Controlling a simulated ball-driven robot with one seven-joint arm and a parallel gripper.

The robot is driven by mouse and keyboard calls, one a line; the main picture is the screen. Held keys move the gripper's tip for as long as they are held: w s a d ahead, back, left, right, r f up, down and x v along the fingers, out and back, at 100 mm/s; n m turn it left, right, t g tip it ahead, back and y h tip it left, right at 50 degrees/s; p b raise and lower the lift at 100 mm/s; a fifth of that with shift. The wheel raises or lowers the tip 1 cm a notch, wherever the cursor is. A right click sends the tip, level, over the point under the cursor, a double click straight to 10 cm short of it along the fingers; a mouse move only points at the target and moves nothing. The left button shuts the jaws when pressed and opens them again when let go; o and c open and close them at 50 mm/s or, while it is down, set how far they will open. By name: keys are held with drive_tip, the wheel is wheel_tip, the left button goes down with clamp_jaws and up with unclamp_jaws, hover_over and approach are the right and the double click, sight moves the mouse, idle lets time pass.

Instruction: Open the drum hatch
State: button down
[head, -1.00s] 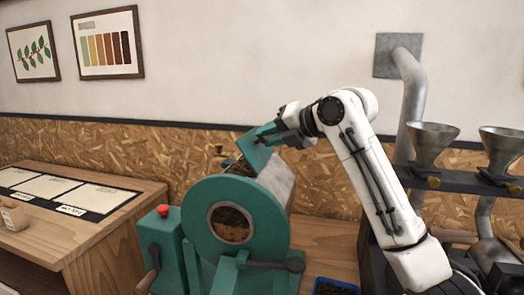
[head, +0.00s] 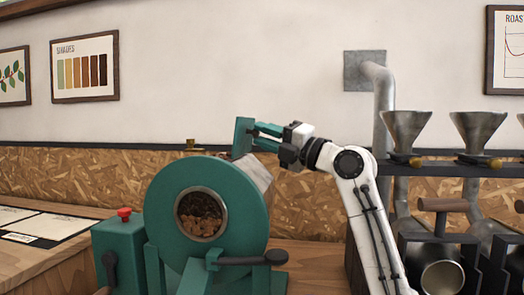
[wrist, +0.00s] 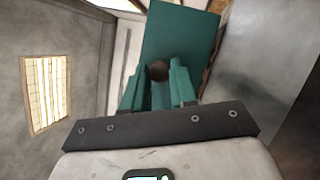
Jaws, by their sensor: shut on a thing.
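The roaster drum has a round green front plate (head: 248,205) with a glass window (head: 201,214) showing brown beans. Its silver drum body (head: 257,171) shows behind the plate. The green hatch (head: 242,138) stands nearly upright above the drum, raised off its top. My gripper (head: 262,136) reaches in from the right with its green fingers at the hatch. In the wrist view my fingers (wrist: 160,84) close around a dark round knob (wrist: 159,70) on the hatch plate (wrist: 180,35). The drum opening itself is hidden behind the front plate.
A green control box (head: 119,252) with a red button (head: 124,214) stands left of the drum. Metal funnels (head: 407,130) on a dark shelf and a grey duct (head: 383,110) stand at the right. A wooden counter (head: 60,262) is at the left.

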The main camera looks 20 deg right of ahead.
drive_tip(key=shift+d+f+b, duration=0.2)
drive_tip(key=shift+b, duration=0.35)
drive_tip(key=c, duration=0.9)
unclamp_jaws()
drive_tip(key=shift+s+t, duration=0.1)
drive_tip(key=shift+t, duration=0.2)
